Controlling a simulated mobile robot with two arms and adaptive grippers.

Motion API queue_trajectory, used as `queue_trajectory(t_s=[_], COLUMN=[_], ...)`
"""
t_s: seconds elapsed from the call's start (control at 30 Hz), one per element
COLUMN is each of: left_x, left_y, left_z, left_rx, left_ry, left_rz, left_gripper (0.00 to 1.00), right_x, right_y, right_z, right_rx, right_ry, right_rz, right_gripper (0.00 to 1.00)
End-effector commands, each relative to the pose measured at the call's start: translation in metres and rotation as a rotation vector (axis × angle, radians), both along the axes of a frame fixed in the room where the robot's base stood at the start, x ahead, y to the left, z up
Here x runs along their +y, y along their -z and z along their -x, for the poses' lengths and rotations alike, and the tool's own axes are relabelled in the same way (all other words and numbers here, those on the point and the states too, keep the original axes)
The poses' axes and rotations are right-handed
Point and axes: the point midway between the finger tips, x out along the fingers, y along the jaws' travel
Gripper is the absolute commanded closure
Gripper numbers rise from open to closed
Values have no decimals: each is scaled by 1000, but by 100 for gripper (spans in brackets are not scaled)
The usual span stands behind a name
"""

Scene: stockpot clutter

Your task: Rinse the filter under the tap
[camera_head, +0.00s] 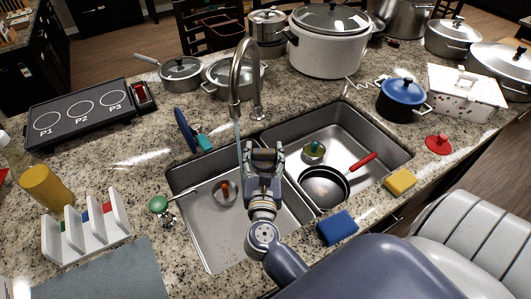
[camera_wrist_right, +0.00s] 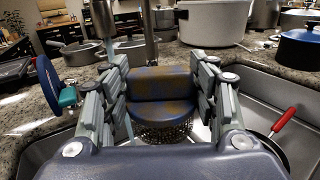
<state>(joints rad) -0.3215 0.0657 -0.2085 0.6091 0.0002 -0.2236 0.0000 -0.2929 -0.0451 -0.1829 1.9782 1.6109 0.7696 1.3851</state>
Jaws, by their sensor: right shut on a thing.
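My right gripper (camera_head: 265,152) is over the double sink (camera_head: 294,213), near the divider between its basins. In the wrist view the gripper (camera_wrist_right: 162,95) is shut on the filter (camera_wrist_right: 160,108), a worn blue-brown block with a dark mesh part below. The fingers hide most of the filter in the head view. The tap (camera_head: 236,75) arches over the sink, and a thin water stream (camera_head: 240,143) falls from it just left of the gripper. I cannot tell whether the water touches the filter. My left gripper is not in view.
The right basin holds a black pan (camera_head: 325,188) with a red handle. A blue sponge (camera_head: 337,228) and a yellow sponge (camera_head: 400,182) lie at the sink's front edge. A large white pot (camera_head: 330,45) stands behind. A white rack (camera_head: 85,228) stands at the left.

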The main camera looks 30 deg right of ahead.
Motion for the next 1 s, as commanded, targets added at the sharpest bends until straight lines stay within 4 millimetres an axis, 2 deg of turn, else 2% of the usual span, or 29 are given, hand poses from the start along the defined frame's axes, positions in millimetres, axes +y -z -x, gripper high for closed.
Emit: queue_trajectory(t_s=[0.3,0.37,0.8,1.0], left_x=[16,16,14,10], left_y=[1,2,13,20], left_z=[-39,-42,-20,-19], left_rx=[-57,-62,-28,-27], left_ry=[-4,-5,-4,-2], left_rz=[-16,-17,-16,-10], left_gripper=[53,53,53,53], right_x=[-5,-6,-13,-16], right_y=[6,7,16,21], right_z=[-30,-36,-79,-98], right_rx=[-3,-2,-3,-4], right_ry=[-2,-2,-3,-2], right_rz=[3,3,2,1], right_gripper=[70,70,70,70])
